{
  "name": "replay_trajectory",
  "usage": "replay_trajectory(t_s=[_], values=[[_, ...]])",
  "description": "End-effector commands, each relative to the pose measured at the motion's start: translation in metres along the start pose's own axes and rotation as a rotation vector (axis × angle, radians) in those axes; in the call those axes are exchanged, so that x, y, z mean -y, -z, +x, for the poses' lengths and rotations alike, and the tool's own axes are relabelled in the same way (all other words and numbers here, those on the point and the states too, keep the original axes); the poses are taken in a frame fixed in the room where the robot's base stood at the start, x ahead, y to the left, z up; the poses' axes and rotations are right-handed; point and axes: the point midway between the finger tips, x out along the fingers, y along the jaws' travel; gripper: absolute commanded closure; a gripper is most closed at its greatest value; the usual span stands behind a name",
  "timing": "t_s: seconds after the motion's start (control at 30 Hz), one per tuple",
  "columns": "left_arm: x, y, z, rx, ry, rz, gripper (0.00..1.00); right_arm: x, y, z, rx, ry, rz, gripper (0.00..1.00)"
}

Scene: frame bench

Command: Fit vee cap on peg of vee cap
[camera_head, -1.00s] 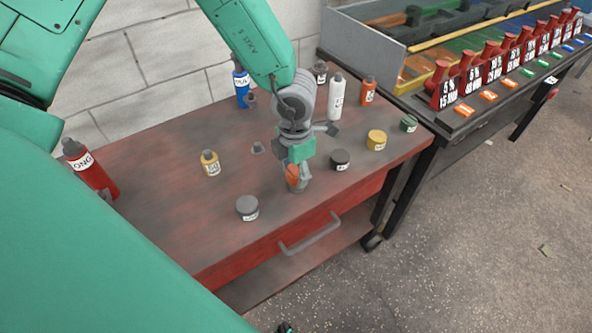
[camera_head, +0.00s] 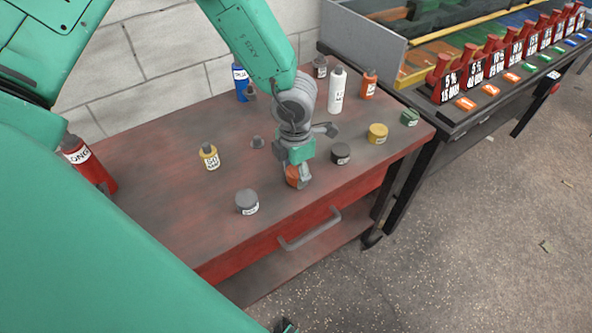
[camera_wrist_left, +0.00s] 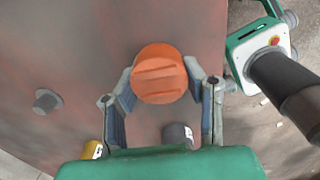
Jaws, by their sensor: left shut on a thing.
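The orange round cap (camera_wrist_left: 158,73), with a raised ridge across its top, sits between the two fingers of my left gripper (camera_wrist_left: 160,80) in the wrist view. In the head view the same orange cap (camera_head: 292,175) is low over the table's front part, partly covered by my left gripper (camera_head: 299,180), which is shut on it. I cannot tell if it touches the table. A small grey peg on a round base (camera_head: 258,142) stands on the table behind and left of the gripper, clear of it. It also shows at the left of the wrist view (camera_wrist_left: 46,101). My right gripper is not clearly seen.
The red table (camera_head: 160,200) holds a grey jar (camera_head: 247,203), a yellow bottle (camera_head: 209,157), a dark jar (camera_head: 340,154) and a yellow jar (camera_head: 377,134). Taller bottles, including a white one (camera_head: 337,92), stand at the back. The tabletop between cap and peg is clear.

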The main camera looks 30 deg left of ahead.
Motion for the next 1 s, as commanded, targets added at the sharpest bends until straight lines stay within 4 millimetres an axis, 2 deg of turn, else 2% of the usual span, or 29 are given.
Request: replay_trajectory(t_s=[0.2,0.23,0.27,0.3,0.67,0.77,1.0], values=[[0.000,0.000,0.006,0.000,0.000,0.001,0.96,0.000,0.000,0.003,0.000,0.000,0.000,0.56],[0.000,0.000,0.005,0.000,0.000,0.001,0.53,0.000,0.000,0.003,0.000,0.000,0.000,0.56],[0.000,0.000,0.005,0.001,0.000,0.001,0.42,0.000,0.000,0.002,0.000,0.000,0.000,0.56],[0.000,0.000,0.005,0.001,0.000,0.001,0.39,0.000,0.000,0.002,0.000,0.000,0.000,0.56],[0.000,-0.001,0.000,0.001,0.000,-0.001,0.39,0.000,-0.003,0.001,-0.002,0.000,0.000,0.56],[0.000,-0.001,-0.012,0.004,0.000,-0.001,0.39,0.000,-0.003,0.001,-0.002,0.000,0.000,0.56],[-0.001,-0.001,-0.063,0.005,0.001,0.000,0.39,0.000,-0.002,0.001,-0.003,0.000,0.000,0.56]])
